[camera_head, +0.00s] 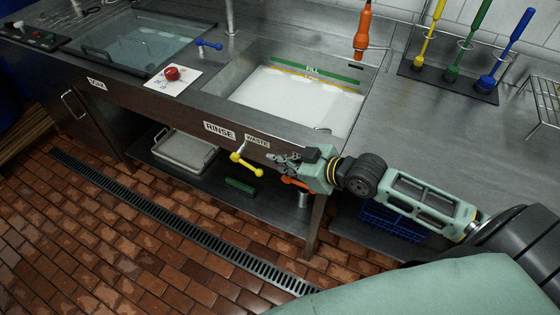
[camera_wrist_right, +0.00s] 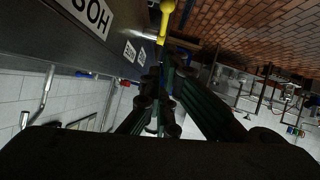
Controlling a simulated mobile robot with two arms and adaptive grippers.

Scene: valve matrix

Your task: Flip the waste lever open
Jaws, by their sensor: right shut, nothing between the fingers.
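The waste lever (camera_head: 247,163) is yellow with rounded ends and hangs under the counter front, just below and left of the WASTE label (camera_head: 257,141). It slants down to the right. My right gripper (camera_head: 274,157) is shut and empty, just right of the lever; a small gap seems to separate them. In the right wrist view, a yellow lever (camera_wrist_right: 166,8) shows at the top, beyond the dark fingers (camera_wrist_right: 160,105). The fingers hide part of that view, and contact cannot be told there. My left gripper is not in view.
The RINSE label (camera_head: 219,131) is left of WASTE. An orange part (camera_head: 297,182) shows below my right gripper. The steel counter front (camera_head: 150,108) runs along the lever, with a lower shelf (camera_head: 215,190) beneath. The brick floor (camera_head: 150,240) in front is clear.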

